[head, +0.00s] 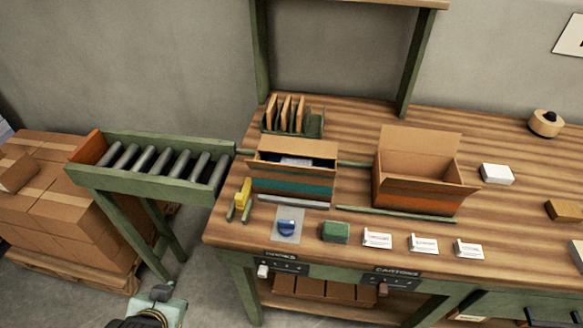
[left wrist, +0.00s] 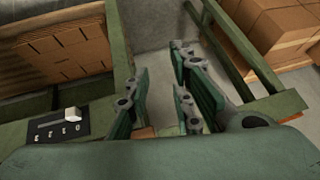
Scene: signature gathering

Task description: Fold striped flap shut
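White contents show inside. My left gripper (head: 162,292) is low at the bottom left of the head view, in front of the bench and well away from both cartons. In the left wrist view its fingers (left wrist: 160,68) are apart with nothing between them. My right gripper is in neither view.
A green roller conveyor (head: 150,182) adjoins the bench at left, beside stacked boxes (head: 50,225). A yellow tool (head: 243,194), blue stamp (head: 287,226), green block (head: 335,232) and white cards (head: 377,238) lie along the front. A divider rack (head: 313,124) stands behind the striped carton.

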